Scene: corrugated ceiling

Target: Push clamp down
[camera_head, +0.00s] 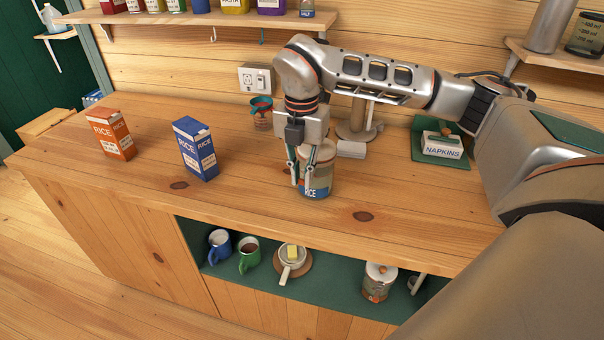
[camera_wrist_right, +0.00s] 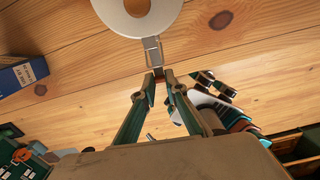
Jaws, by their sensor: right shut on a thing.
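A glass jar (camera_head: 319,181) labelled RICE stands upright on the wooden counter. A pale round disc, seemingly its lid (camera_wrist_right: 112,20), shows at the top of the right wrist view. A metal clamp (camera_wrist_right: 152,50) hangs from the near side of that disc. My right gripper (camera_head: 299,186) is at the jar's left front side and hides part of it. In the right wrist view its fingertips (camera_wrist_right: 158,76) are nearly together at the clamp's lower end, shut on it. How far the clamp is down is hard to tell. My left gripper does not show in the head view.
A napkin box (camera_head: 441,144) sits right. Mugs (camera_head: 220,246) and another jar (camera_head: 378,282) are below. The counter's front edge is clear.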

